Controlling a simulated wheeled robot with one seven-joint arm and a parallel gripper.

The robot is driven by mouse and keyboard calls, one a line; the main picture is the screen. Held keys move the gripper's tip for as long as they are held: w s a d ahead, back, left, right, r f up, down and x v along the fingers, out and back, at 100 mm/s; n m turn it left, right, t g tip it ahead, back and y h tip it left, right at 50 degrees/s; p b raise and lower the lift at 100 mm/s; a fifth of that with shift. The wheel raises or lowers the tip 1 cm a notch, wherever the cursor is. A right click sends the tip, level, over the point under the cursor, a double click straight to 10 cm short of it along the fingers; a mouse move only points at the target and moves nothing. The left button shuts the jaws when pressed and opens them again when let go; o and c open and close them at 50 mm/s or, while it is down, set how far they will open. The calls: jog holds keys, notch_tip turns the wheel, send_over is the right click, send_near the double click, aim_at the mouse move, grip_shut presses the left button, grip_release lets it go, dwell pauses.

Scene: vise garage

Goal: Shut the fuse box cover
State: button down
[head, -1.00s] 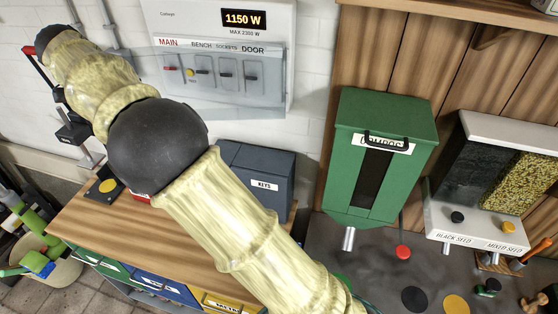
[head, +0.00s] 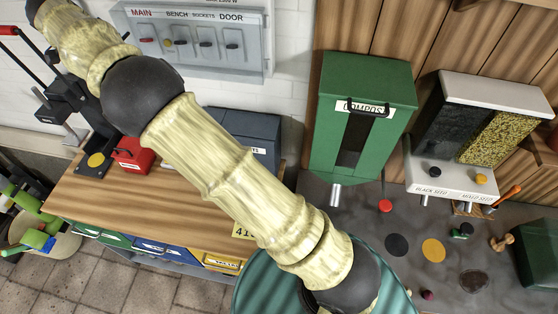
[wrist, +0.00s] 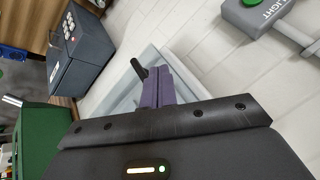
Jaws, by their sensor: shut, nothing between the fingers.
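The grey fuse box (head: 262,62) is on the white wall at the top of the head view, with a row of switches under the labels MAIN, BENCH SOCKETS and DOOR. Its translucent cover (head: 222,66) shows around the switches; I cannot tell its exact angle. In the wrist view a pale grey panel (wrist: 120,85) lies behind my gripper (wrist: 160,84), probably part of the box or cover. The purple fingers are shut and empty, with a small black handle-like part (wrist: 138,69) close by; contact is unclear. In the head view the gripper is hidden.
A dark key box (head: 245,128) and a small red box (head: 133,155) stand on the wooden bench (head: 95,200). A black press with a red lever (head: 8,31) is at the left. The green compost bin (head: 315,140) and seed dispenser (head: 440,180) are at the right.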

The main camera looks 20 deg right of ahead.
dwell(0.4)
jog(key=b+v, duration=0.2)
jog(key=v, duration=1.5)
jog(key=shift+r, duration=0.2)
jog(key=n+g+y+b, duration=0.1)
jog(key=n+g+b, duration=0.2)
jog(key=n+b, duration=0.3)
send_near(204, 78)
jog(key=f, duration=0.4)
jog(key=s+d+f, duration=0.1)
jog(key=f, duration=0.1)
jog(key=s+d+f+n+b, duration=0.2)
jog(key=s+d+f, duration=0.2)
jog(key=s+f, duration=0.3)
jog(key=s+d+f+n+g+b, duration=0.1)
jog(key=s+d+f+n+b, duration=0.1)
jog(key=s+d+f, duration=0.2)
jog(key=s+d+f+n+y+b, duration=0.1)
jog(key=s+d+f, duration=0.3)
jog(key=s+f, duration=0.6)
jog(key=s+n+b, duration=0.1)
jog(key=s, duration=0.2)
jog(key=shift+s+g, duration=0.25)
jog(key=shift+g, duration=0.05)
